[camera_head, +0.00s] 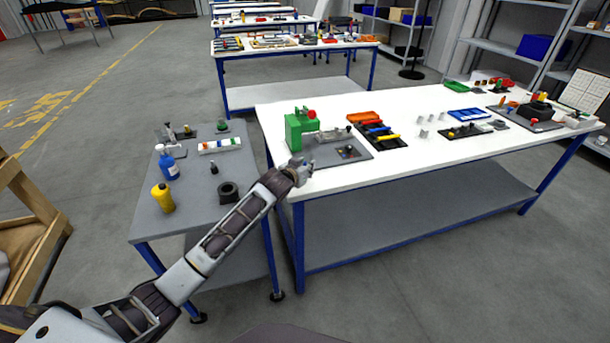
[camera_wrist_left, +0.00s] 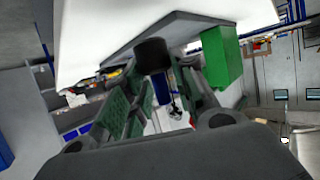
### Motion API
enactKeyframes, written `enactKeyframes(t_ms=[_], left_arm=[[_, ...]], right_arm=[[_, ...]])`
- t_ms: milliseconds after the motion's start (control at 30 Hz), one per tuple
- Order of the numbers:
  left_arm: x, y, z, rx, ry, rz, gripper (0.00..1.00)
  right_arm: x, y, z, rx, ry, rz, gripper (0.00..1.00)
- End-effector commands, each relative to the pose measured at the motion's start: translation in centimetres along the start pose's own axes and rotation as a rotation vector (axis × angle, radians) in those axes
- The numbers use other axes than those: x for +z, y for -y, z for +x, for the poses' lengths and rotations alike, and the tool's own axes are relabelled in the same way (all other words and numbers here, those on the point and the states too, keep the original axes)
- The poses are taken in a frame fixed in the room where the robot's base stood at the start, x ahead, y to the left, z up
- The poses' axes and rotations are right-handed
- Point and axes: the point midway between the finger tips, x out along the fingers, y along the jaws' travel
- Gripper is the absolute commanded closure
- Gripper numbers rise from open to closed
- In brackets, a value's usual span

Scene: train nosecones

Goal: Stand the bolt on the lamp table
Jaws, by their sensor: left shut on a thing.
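My left gripper (camera_head: 301,170) is over the near left corner of the white table (camera_head: 380,180), in front of the grey mat (camera_head: 325,160). In the left wrist view its fingers (camera_wrist_left: 155,85) are shut on a dark, round-headed piece, which I take to be the bolt (camera_wrist_left: 152,55). Its lower part is partly hidden between the fingers. In the head view the bolt cannot be made out at the gripper. I cannot tell which table is the lamp table. My right gripper is not in view.
A green device (camera_head: 298,130) with a red knob stands close beyond the gripper.

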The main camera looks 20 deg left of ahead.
Motion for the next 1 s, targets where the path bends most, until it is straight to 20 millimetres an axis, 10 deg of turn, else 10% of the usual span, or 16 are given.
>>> enactKeyframes(t_ms=[800,833,1000], left_arm=[[3.4,0.0,1.4,0.001,0.001,-0.001,1.00],[3.3,0.0,1.3,0.001,0.001,-0.001,0.70],[3.3,0.0,1.3,0.000,0.001,0.000,0.52]], right_arm=[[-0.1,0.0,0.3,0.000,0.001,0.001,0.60],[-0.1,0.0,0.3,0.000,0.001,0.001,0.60],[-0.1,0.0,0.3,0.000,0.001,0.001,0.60]])
